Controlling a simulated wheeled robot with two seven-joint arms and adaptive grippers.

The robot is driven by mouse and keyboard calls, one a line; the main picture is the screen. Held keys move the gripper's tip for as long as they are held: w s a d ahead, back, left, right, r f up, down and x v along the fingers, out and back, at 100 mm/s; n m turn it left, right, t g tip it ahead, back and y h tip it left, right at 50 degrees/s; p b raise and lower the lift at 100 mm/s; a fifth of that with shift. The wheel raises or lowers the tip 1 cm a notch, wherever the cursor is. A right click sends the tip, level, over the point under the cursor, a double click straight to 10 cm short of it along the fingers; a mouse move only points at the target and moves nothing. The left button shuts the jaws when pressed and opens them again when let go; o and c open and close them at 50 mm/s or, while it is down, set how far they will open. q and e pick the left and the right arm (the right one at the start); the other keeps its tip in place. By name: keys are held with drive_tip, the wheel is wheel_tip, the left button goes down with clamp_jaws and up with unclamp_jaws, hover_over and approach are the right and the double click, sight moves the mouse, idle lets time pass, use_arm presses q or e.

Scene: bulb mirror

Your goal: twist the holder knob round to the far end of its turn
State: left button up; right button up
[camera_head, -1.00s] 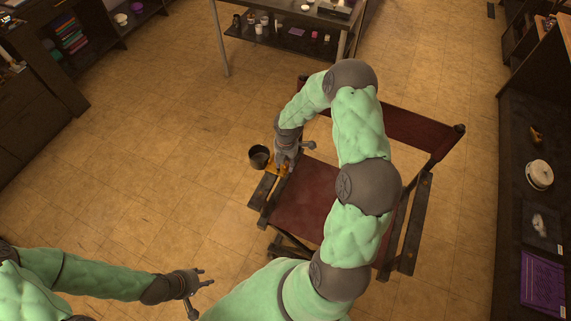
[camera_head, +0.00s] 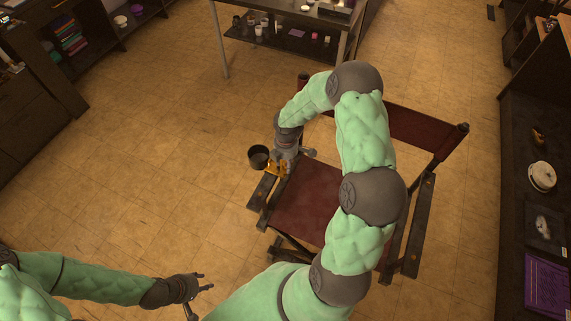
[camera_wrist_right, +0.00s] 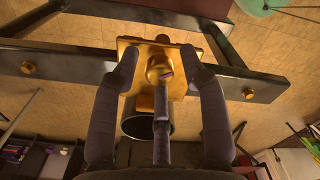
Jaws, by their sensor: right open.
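The holder is a brass plate with a round brass knob (camera_wrist_right: 158,72), fixed at a dark bar of the red folding chair (camera_head: 313,197). A black cup ring (camera_head: 258,157) hangs on its far side; it also shows below the plate in the right wrist view (camera_wrist_right: 147,127). My right gripper (camera_wrist_right: 160,62) is open, its two long fingers either side of the knob, with a third finger in front of the knob's lower part. I cannot tell whether they touch it. In the head view the right gripper hides the knob. My left gripper (camera_head: 206,282) looks open and empty, low at the left, away from the chair.
The chair's dark frame and bars (camera_wrist_right: 55,65) run close on both sides of the holder. A metal table (camera_head: 290,45) with small items stands at the back. A dark shelf (camera_head: 510,180) lines the right. The floor left of the chair is clear.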

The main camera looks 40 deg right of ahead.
clamp_jaws()
drive_tip(key=shift+n+p, duration=1.1)
drive_tip(key=shift+n, duration=0.4)
drive_tip(key=shift+n+p, duration=0.6)
drive_tip(key=shift+n, duration=0.2)
drive_tip(key=shift+n+p, duration=0.5)
drive_tip(key=shift+n, duration=0.2)
drive_tip(key=shift+n+p, duration=1.2)
drive_tip(key=shift+n, duration=0.3)
drive_tip(key=shift+f, duration=0.1)
drive_tip(key=shift+s, duration=0.1)
